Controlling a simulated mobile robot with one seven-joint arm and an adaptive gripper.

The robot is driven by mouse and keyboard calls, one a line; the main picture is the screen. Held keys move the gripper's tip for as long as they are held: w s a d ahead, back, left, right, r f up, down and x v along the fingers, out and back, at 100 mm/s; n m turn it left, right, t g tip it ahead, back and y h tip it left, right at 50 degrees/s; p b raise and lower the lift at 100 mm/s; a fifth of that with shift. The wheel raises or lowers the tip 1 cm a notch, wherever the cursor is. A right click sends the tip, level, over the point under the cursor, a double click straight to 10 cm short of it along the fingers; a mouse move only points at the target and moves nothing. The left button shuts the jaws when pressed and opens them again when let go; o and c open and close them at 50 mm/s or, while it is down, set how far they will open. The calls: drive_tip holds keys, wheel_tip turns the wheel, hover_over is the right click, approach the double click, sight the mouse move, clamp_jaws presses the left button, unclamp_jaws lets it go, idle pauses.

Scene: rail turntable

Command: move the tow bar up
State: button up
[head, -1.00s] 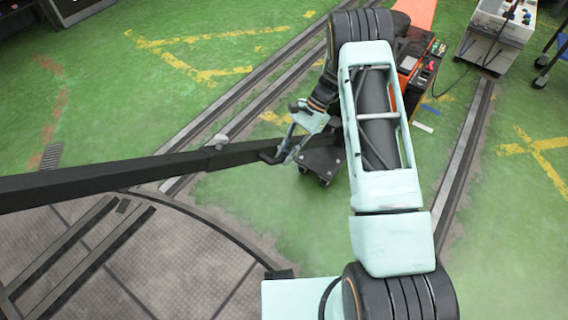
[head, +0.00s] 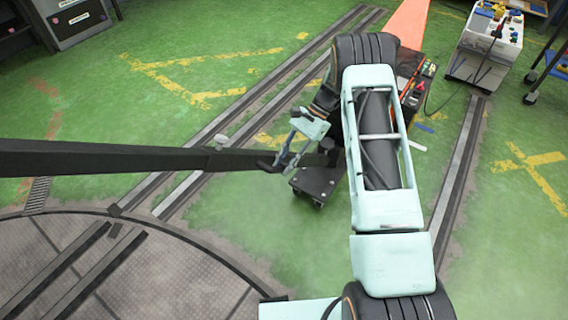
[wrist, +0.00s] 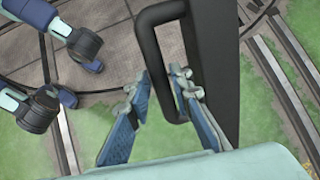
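The tow bar (head: 110,158) is a long black beam running from the left edge of the head view to beside my gripper. It lies nearly level across the picture, above the floor rails. A black loop handle (wrist: 149,50) on its side shows in the wrist view, next to the dark beam (wrist: 216,70). My gripper (wrist: 159,88) has one blue finger on each side of the handle's long bar, with the right finger inside the loop. The fingers look closed on the bar; their inner contact is partly hidden. In the head view my gripper (head: 282,160) is at the bar's right end.
The round metal turntable (head: 190,262) lies at lower left. Floor rails (head: 250,88) run diagonally behind my arm. A grey cart (head: 484,52) is at upper right.

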drive_tip(key=shift+o, duration=1.2)
drive_tip(key=v, duration=1.2)
drive_tip(key=shift+s, duration=0.1)
